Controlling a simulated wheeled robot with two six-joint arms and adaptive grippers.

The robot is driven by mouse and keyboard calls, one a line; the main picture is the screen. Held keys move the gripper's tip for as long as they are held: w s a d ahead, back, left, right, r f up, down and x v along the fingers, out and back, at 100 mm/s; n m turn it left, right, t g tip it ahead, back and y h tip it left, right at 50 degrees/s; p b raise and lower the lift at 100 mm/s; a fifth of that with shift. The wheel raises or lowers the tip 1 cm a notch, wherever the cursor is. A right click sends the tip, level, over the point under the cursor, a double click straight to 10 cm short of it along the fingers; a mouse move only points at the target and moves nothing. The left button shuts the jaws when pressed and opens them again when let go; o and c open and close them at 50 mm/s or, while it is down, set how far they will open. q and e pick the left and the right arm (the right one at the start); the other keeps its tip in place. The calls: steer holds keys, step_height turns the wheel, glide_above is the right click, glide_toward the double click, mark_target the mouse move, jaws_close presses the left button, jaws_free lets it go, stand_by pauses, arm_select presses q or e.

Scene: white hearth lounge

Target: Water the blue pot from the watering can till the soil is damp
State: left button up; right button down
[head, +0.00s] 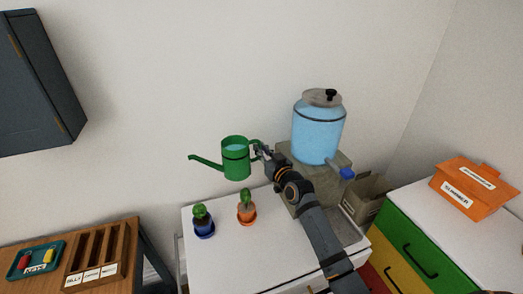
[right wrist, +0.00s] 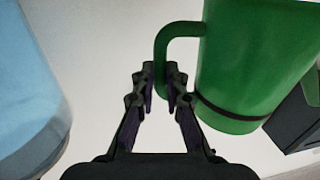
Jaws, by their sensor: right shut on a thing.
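A green watering can (head: 236,163) is held up above the white table, its spout pointing left. Bluish water shows at its top. My right gripper (head: 262,152) is shut on the can's handle, which also shows between the fingers in the right wrist view (right wrist: 160,75). The blue pot (head: 203,230) with a small green plant stands at the left of the white table, below and left of the can. The soil in it is too small to judge. My left gripper is not in view.
An orange pot (head: 246,215) with a cactus-like plant stands right of the blue pot. A blue water dispenser (head: 318,130) sits on a grey block (head: 340,162) behind my right arm. The table front (head: 235,265) is clear.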

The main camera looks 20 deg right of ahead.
steer(key=shift+r, duration=0.25)
step_height(320, 180, up, 4)
steer(key=p, duration=0.3)
steer(key=shift+f, duration=0.1)
stand_by(0.8)
